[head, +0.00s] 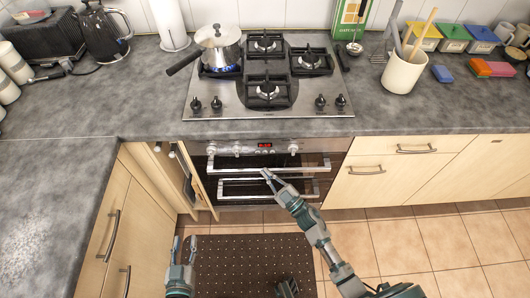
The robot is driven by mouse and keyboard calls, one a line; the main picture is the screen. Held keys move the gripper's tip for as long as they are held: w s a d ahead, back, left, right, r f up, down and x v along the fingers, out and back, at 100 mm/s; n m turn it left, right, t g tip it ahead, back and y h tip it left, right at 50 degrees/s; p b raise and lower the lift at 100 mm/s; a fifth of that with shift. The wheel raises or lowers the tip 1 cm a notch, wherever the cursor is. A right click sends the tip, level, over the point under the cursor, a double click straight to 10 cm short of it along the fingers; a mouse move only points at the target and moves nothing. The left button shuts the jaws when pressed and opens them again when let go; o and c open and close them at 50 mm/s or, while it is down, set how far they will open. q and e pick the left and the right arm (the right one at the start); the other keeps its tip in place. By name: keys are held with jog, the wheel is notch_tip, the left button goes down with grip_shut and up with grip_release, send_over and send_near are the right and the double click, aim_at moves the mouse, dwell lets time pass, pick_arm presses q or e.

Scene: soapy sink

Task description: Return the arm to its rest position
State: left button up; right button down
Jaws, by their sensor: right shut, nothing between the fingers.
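My right arm reaches up from the lower right, and its gripper (268,176) is shut and empty in front of the oven (262,165). Its tip overlaps the oven handles in the picture; I cannot tell whether it touches them. My left gripper (184,243) is low at the left, above the floor by the edge of the brown dotted mat (250,257). Its two fingers point up the picture and stand apart, with nothing seen between them.
A pot (218,48) stands on the lit back-left burner of the hob (268,100). A narrow cabinet door (197,180) stands open left of the oven. A utensil crock (403,72) stands on the right counter. The tiled floor (440,240) at the right is clear.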

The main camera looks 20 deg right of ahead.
dwell(0.3)
